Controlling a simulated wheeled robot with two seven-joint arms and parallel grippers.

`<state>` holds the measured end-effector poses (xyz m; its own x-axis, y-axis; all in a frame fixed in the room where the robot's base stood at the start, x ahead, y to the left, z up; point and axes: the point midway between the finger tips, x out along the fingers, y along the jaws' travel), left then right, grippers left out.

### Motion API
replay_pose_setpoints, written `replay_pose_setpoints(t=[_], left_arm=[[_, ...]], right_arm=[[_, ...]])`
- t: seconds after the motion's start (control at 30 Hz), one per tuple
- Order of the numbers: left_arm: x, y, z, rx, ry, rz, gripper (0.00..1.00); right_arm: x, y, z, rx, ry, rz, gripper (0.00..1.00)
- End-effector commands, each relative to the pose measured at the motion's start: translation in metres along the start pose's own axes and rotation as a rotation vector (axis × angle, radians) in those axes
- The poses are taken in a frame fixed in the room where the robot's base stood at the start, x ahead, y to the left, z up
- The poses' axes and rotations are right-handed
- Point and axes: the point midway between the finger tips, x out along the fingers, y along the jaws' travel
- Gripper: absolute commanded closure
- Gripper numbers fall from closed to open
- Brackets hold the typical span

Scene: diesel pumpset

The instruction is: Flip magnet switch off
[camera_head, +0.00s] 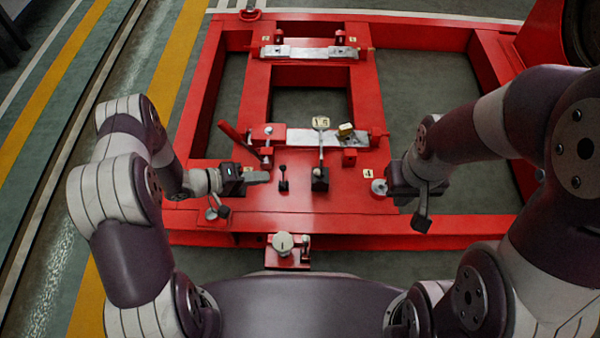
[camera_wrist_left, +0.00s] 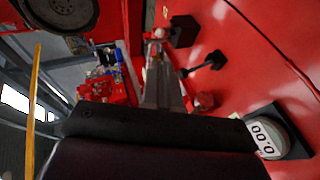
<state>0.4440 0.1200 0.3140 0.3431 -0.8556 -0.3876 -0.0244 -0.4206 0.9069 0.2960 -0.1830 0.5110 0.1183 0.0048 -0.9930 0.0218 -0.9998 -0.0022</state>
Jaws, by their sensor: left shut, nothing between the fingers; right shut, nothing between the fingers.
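A black block (camera_head: 320,180) with an upright rod and pale dial (camera_head: 320,123) stands on the red plate. A small black lever (camera_head: 283,178) stands to its left. Which part is the magnet switch I cannot tell. My left gripper (camera_head: 260,177) is shut and empty, pointing right, just left of the lever; contact is unclear. In the left wrist view, its grey fingers (camera_wrist_left: 160,85) point toward the block (camera_wrist_left: 184,30), with the lever (camera_wrist_left: 210,60) to their right. My right gripper (camera_head: 388,187) is shut and empty, right of the block; its fingertips are hard to make out.
A gauge (camera_head: 283,243) stands at the front edge; the left wrist view shows its 0.00 face (camera_wrist_left: 268,135). A red handle (camera_head: 232,133) rises behind my left gripper. A grey rail (camera_head: 300,140) and yellowish block (camera_head: 346,130) lie behind. The frame (camera_head: 420,32) has open gaps.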

Motion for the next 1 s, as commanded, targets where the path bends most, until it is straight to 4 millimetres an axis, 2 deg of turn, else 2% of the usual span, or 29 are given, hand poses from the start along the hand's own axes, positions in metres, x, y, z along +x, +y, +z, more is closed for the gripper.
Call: replay_pose_setpoints(t=[0.33, 0.47, 1.0], left_arm=[[0.001, 0.000, -0.001, -0.027, 0.003, -0.001, 1.00], [0.011, -0.002, -0.001, -0.026, 0.002, -0.001, 1.00], [0.121, -0.006, 0.000, -0.023, 0.002, -0.002, 1.00]], right_arm=[[0.001, 0.000, 0.000, 0.000, 0.000, 0.000, 1.00], [0.009, 0.000, 0.001, 0.000, 0.000, 0.000, 1.00], [0.078, 0.000, 0.009, 0.000, 0.000, 0.000, 1.00]])
